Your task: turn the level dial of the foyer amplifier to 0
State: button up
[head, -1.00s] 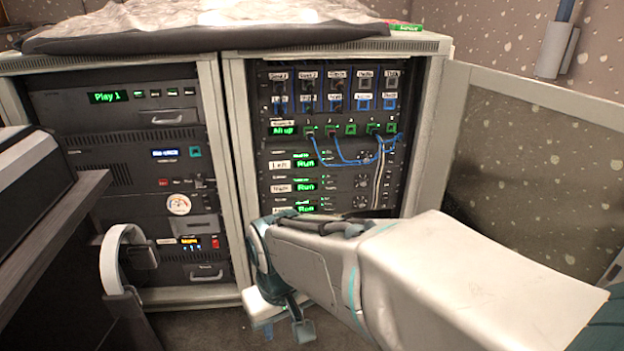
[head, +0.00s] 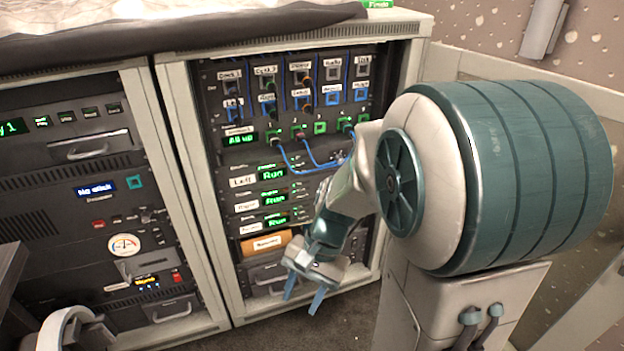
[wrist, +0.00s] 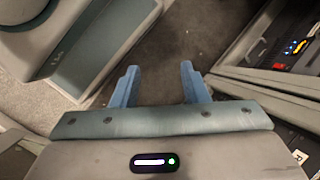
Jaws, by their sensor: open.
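In the head view the right rack holds a stack of amplifier units (head: 273,200) with green "Run" displays and small white labels. The top label reads "Left"; the lower ones are too small to read surely, so I cannot tell which unit is the foyer amplifier. No level dial can be made out clearly, and my arm covers the right part of these units. My gripper (head: 303,301) is open and empty, low in front of the rack, with its fingers pointing down. In the wrist view the two blue fingers (wrist: 160,72) are apart, with only dark floor between them.
Blue cables (head: 310,165) loop across the rack front above the amplifiers. An orange-brown labelled panel (head: 266,243) lies below them. The left rack (head: 110,225) stands alongside, with white headphones (head: 75,330) near its foot. Dark carpet (head: 270,333) is clear below my gripper.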

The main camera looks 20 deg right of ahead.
jog(key=w+d+f+m+t+y+p, duration=0.1)
jog(key=w+d+m+t+y+p, duration=0.2)
jog(key=w+m, duration=0.5)
jog(key=w+d+f+m+t+y+p, duration=0.25)
jog(key=m+t, duration=0.35)
jog(key=m, duration=0.5)
jog(key=w+d+f+m+t+y+p, duration=0.15)
jog(key=w+m+t+y, duration=0.35)
jog(key=m, duration=0.5)
jog(key=w+d+f+m+t+h+p, duration=0.1)
jog(key=d+f+m+t+h+p, duration=0.2)
jog(key=d+m+h, duration=0.6)
jog(key=w+d+f+m+t+h, duration=0.25)
jog(key=d+f+m+h, duration=0.3)
jog(key=m, duration=0.55)
jog(key=w+b, duration=0.3)
jog(key=w, duration=0.9)
jog(key=shift+w+d, duration=0.2)
jog(key=shift+w, duration=0.1)
jog(key=shift+t, duration=0.25)
grip_shut()
